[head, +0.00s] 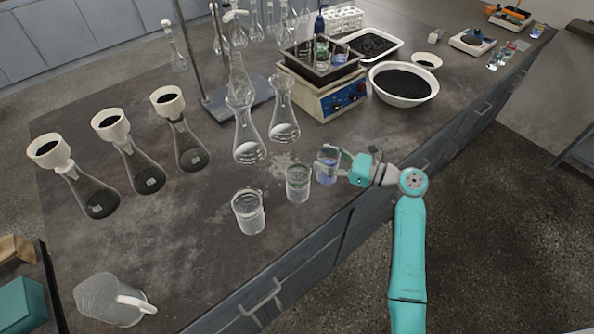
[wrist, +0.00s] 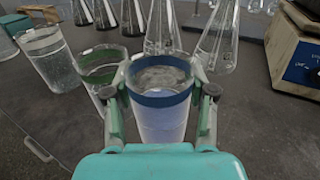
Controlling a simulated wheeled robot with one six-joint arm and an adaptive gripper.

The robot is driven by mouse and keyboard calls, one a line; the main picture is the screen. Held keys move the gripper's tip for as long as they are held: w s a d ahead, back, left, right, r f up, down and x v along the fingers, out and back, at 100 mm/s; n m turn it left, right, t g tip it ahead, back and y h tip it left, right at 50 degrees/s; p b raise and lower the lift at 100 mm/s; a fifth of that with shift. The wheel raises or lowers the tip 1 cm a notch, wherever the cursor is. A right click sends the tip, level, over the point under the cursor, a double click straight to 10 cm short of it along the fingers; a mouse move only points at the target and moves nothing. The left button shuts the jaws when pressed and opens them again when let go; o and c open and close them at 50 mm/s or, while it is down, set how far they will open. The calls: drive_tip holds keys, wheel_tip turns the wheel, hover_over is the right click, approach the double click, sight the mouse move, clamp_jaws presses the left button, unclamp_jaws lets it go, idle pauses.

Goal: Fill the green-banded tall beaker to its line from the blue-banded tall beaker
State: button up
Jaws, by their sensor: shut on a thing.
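The blue-banded tall beaker (head: 325,168) stands upright at the front of the bench, and my gripper (head: 341,163) is shut around it from the right.
Another beaker (head: 249,213) stands left of the green-banded one. Two clear flasks (head: 248,145) stand behind. Several funnel-topped flasks (head: 145,172) stand at the left, and a pitcher (head: 110,302) at the front left. A shaker (head: 325,90) and a bowl of dark grains (head: 403,97) are at the back.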

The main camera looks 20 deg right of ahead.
drive_tip(key=shift+n+g+h, duration=0.4)
drive_tip(key=shift+n, duration=0.2)
drive_tip(key=r, duration=0.2)
drive_tip(key=a+r, duration=0.1)
drive_tip(key=r, duration=0.1)
drive_tip(key=shift+s+a+r, duration=0.1)
drive_tip(key=shift+r, duration=0.05)
drive_tip(key=shift+a+r, duration=0.15)
drive_tip(key=shift+a, duration=0.05)
drive_tip(key=a+n+h, duration=0.1)
drive_tip(key=a+r+n+h, duration=0.1)
drive_tip(key=a+n+g+h, duration=0.1)
drive_tip(key=a, duration=0.1)
drive_tip(key=shift+s+a+r+n+h, duration=0.1)
drive_tip(key=shift+s+r+n+h, duration=0.2)
drive_tip(key=shift+n, duration=0.1)
drive_tip(key=shift+a+r+n+g+h, duration=0.15)
drive_tip(key=shift+r+n+g+h, duration=0.05)
drive_tip(key=shift+n+g+h, duration=0.1)
idle(0.6)
drive_tip(key=shift+f+n+h+p, duration=0.5)
drive_tip(key=shift+h, duration=0.1)
idle(1.9)
drive_tip(key=shift+a+r+n+h+p, duration=0.15)
drive_tip(key=shift+r+n+h+p, duration=0.1)
drive_tip(key=shift+n+h+p, duration=0.25)
idle(1.9)
